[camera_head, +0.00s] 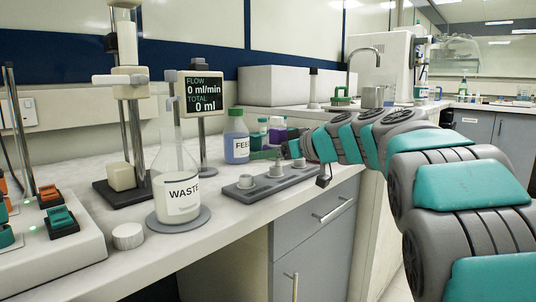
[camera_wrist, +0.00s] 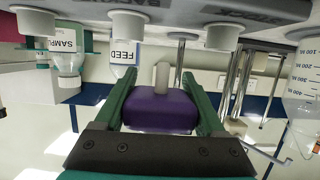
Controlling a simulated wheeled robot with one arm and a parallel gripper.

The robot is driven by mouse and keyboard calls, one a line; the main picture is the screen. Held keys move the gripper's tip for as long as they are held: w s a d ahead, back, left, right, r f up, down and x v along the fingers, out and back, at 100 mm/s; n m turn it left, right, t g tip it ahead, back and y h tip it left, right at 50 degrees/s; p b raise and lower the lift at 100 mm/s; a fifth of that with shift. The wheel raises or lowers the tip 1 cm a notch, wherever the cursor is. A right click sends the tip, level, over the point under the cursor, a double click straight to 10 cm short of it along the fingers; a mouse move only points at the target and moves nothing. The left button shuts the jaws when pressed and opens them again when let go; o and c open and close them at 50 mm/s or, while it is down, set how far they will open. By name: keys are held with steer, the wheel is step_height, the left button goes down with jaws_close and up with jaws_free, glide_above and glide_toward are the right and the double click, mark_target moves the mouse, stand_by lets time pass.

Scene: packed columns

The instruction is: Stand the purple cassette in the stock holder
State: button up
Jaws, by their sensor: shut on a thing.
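The purple cassette (camera_wrist: 160,110) is between the green fingers of my gripper (camera_wrist: 158,76) in the wrist view, with a pale stub on it. In the head view, my gripper (camera_head: 266,154) is above and behind a grey rack with white round sockets (camera_head: 272,183), the likely stock holder. A purple patch (camera_head: 277,136), probably the cassette, shows just above the fingers. The cassette is apart from the rack.
The counter's front edge is near the rack.

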steer(key=s, duration=0.3)
steer(key=s+d, duration=0.1)
steer(key=s, duration=0.2)
steer(key=s+r, duration=0.1)
steer(key=s, duration=0.3)
steer(key=shift+d+r+b, duration=0.1)
steer(key=shift+d+b, duration=0.1)
steer(key=shift+b, duration=0.15)
steer(key=w+a+r+n+g+y+p, duration=0.1)
steer(key=a+g+p, duration=0.1)
steer(key=w+a+r+n+g+p, duration=0.1)
steer(key=w+a+n+g+p, duration=0.1)
steer(key=a+p, duration=0.1)
steer(key=w+a+r+n+g+y+p, duration=0.1)
steer(key=w+a+r+n+p, duration=0.1)
steer(key=p, duration=0.1)
steer(key=shift+w+a+g+y, duration=0.25)
steer(key=shift+a+g+y, duration=0.05)
steer(key=shift+a+g, duration=0.1)
steer(key=shift+w+a+n+g+p, duration=0.2)
steer(key=shift+a+n+g+p, duration=0.3)
steer(key=shift+a+g, duration=0.15)
steer(key=shift+f+b, duration=0.15)
steer(key=shift+b, duration=0.65)
step_height(320, 180, down, 6)
steer(key=b, duration=0.6)
steer(key=shift+r, duration=0.2)
